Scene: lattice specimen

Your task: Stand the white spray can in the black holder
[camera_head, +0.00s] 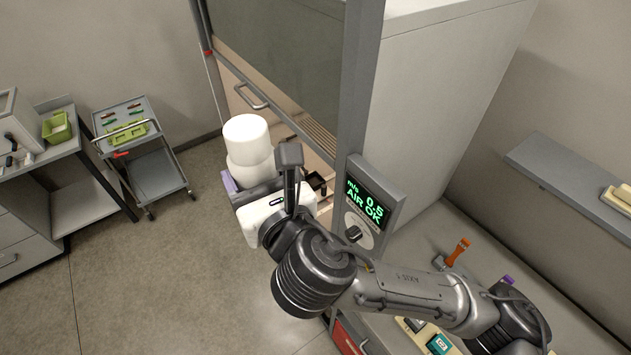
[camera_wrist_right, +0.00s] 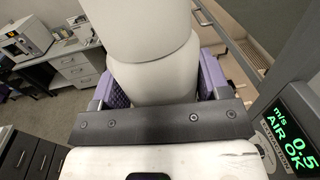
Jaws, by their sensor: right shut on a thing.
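The white spray can (camera_head: 248,142) is upright in my right gripper (camera_head: 246,178), in front of the fume hood opening. In the right wrist view the can (camera_wrist_right: 152,82) stands between the purple finger pads of the gripper (camera_wrist_right: 160,88), which is shut on its lower body. The can's top is cut off in that view, and its base is hidden by the gripper. A small black object, perhaps the black holder (camera_head: 317,184), shows just right of the gripper at the hood's edge. It is partly hidden behind my wrist. My left gripper is not in view.
The hood's post and its display panel (camera_head: 370,205) reading "AIR OK" stand close right of my wrist. The sash handle (camera_head: 252,97) is behind the can. A grey cart (camera_head: 157,172) and a bench (camera_head: 88,203) are at left. The floor between is clear.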

